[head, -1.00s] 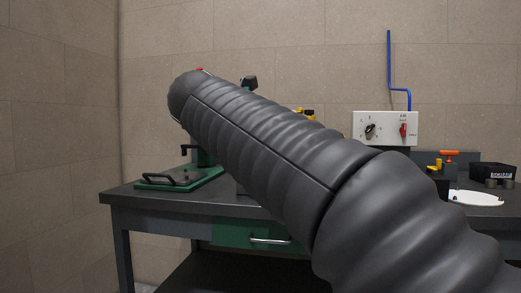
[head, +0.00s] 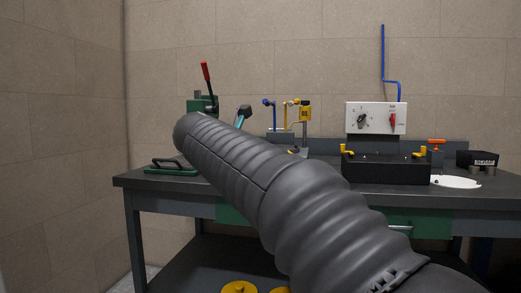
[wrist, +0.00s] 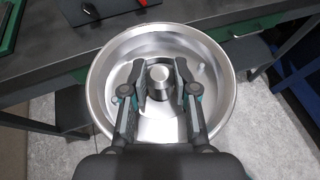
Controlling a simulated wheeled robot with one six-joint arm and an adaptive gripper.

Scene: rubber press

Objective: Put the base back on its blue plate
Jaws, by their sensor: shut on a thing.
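The base (wrist: 112,60) is a round, shiny metal bowl with a short post (wrist: 159,73) in its middle, seen in the wrist view. My gripper (wrist: 160,80) reaches down into the bowl with a finger on each side of the post and is shut on it. The bowl is held below the level of the bench, near its front edge, with floor showing under it. In the head view my arm hides the gripper and base. I cannot make out the blue plate for certain; a dark blue surface (wrist: 300,50) shows at the wrist view's right edge.
Yellow round things (head: 239,288) show low down. Bare floor (wrist: 265,100) lies right of the base.

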